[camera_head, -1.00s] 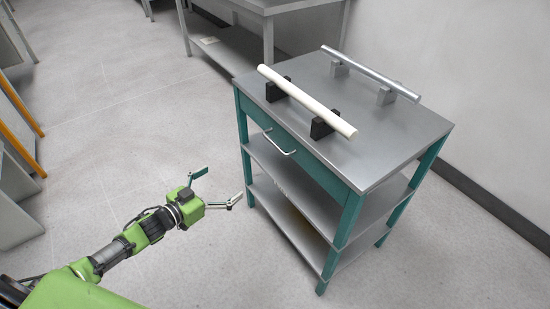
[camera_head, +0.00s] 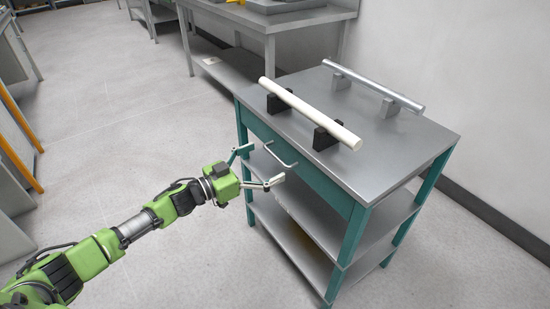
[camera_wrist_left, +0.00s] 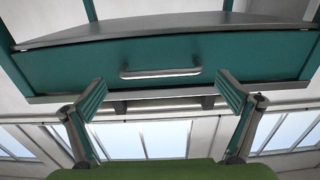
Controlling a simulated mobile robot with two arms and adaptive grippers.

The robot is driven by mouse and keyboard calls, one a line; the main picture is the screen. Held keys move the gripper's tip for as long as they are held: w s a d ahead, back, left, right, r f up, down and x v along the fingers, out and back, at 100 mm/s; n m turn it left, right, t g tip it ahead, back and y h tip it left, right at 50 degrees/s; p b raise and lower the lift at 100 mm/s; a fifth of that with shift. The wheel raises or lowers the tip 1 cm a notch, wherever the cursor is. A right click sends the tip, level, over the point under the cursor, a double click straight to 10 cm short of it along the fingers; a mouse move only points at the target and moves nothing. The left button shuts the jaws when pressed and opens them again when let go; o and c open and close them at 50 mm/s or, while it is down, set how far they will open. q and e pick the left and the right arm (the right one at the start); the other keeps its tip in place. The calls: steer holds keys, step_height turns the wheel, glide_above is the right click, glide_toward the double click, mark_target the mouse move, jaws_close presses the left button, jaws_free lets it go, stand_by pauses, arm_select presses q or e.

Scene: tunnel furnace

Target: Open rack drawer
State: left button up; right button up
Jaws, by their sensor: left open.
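The rack is a metal-topped cart with teal legs, and its teal drawer (camera_head: 304,170) sits shut just under the top (camera_head: 385,155). The drawer front (camera_wrist_left: 240,58) also fills the upper part of the left wrist view. A silver bar handle (camera_head: 280,156) is on the drawer front, and it shows in the left wrist view (camera_wrist_left: 160,73). My left gripper (camera_head: 262,165) is open and empty in front of the drawer, close to the handle. In the left wrist view its two fingers (camera_wrist_left: 164,95) are spread to either side of the handle, not visibly touching it. My right gripper is not in view.
A white rod (camera_head: 308,112) and a silver rod (camera_head: 375,86) rest on blocks on the rack top. Lower shelves (camera_head: 300,240) are below the drawer. A grey table (camera_head: 270,22) stands behind. The floor (camera_head: 110,130) at left is clear.

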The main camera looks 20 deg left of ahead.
mark_target(275, 155)
arm_select(q)
steer(key=shift+x, duration=1.75)
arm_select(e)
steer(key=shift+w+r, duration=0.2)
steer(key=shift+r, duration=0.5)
